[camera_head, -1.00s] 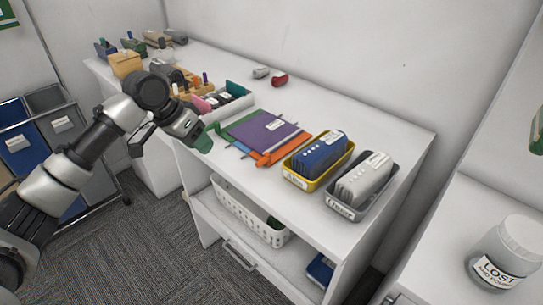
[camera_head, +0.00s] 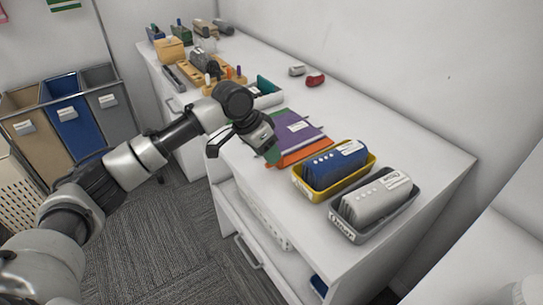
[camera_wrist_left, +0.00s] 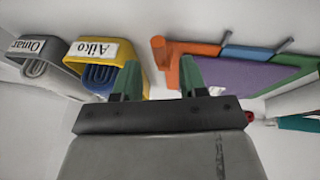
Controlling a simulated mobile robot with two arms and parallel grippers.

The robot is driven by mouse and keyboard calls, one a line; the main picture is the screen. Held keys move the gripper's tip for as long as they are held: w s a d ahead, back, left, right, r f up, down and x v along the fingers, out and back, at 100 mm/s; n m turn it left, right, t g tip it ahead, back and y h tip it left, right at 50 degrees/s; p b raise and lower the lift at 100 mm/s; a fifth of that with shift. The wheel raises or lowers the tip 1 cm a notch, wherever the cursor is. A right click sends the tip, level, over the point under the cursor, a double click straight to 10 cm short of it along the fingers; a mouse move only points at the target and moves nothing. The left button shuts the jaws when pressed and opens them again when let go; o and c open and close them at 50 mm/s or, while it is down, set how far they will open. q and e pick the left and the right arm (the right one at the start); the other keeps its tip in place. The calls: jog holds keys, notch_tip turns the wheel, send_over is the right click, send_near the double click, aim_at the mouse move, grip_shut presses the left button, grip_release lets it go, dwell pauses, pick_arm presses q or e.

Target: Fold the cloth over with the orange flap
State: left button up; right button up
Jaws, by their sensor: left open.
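The cloth (camera_head: 287,125) lies on the white counter as a flat stack with a purple top, a white label and green edging. The orange flap (camera_head: 304,152) shows along its front edge. My left gripper (camera_head: 272,152) is at the cloth's front left corner. In the left wrist view my left gripper (camera_wrist_left: 160,80) has its green fingers apart, with nothing seen held between them; contact with the flap is unclear. My right gripper is out of view.
A yellow bin (camera_head: 298,184) of blue folded items and a grey bin (camera_head: 344,229) of grey ones stand right of the cloth. A wooden rack (camera_head: 228,82) and a red item (camera_head: 315,80) are farther back.

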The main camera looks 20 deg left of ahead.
pick_arm(q)
jog(key=shift+x, duration=1.2)
grip_shut()
